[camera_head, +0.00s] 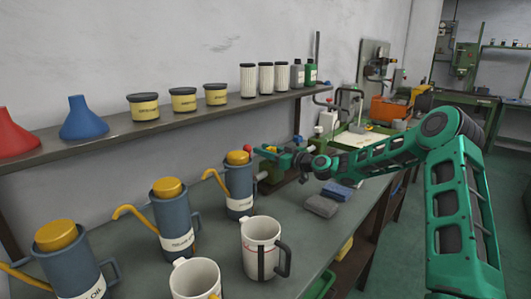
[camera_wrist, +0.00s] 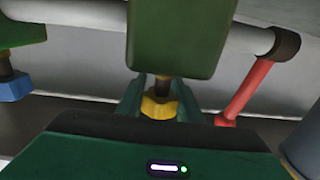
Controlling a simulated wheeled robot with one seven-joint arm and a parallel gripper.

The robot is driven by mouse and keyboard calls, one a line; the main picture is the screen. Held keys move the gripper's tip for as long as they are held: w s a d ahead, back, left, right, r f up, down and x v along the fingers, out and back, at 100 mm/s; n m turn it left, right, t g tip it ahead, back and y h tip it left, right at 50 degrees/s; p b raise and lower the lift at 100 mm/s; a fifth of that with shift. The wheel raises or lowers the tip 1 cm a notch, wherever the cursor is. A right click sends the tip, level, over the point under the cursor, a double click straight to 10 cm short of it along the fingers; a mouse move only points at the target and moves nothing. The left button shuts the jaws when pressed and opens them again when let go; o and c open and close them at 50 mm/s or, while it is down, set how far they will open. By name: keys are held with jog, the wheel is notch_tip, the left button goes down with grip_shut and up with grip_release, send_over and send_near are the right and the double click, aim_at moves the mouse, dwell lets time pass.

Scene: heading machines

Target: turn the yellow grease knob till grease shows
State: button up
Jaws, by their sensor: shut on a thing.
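The yellow grease knob (camera_wrist: 158,107) shows in the wrist view, on a short dark stem at the end of a green block (camera_wrist: 180,35). My gripper (camera_wrist: 160,100) is shut on the knob, one finger on each side of it. In the head view my gripper (camera_head: 268,153) is by the wall under the shelf, beyond the blue oil cans; I cannot make out the knob there. I see no grease around the knob or stem, though the block and fingers hide part of this area.
A red lever (camera_wrist: 246,92) on a pipe is close right of my gripper, and a blue knob (camera_wrist: 14,88) is at left. Oil cans (camera_head: 174,215) and white mugs (camera_head: 262,245) crowd the near bench. Cloths (camera_head: 321,206) lie by my arm. A shelf (camera_head: 200,122) runs above.

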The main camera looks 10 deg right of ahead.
jog(key=n+g+y, duration=0.2)
jog(key=g+y, duration=0.1)
jog(key=n+g+y, duration=0.1)
jog(key=n+g, duration=0.1)
jog(key=shift+s+a, duration=0.2)
jog(key=shift+s, duration=0.1)
jog(key=shift+s+a+n+g+y, duration=0.1)
jog(key=shift+s+n+g+y, duration=0.05)
jog(key=shift+n+g+y, duration=0.65)
jog(key=shift+s+n+g+y, duration=0.15)
jog(key=shift+n+g+y, duration=0.15)
jog(key=shift+n+g, duration=0.5)
jog(key=shift+s+a+r+g, duration=0.1)
jog(key=shift+r+g, duration=0.05)
jog(key=shift+g, duration=0.55)
jog(key=o, duration=1)
jog(key=shift+o, duration=0.2)
jog(key=v, duration=1)
jog(key=shift+d+f, duration=0.3)
jog(key=shift+d, duration=0.1)
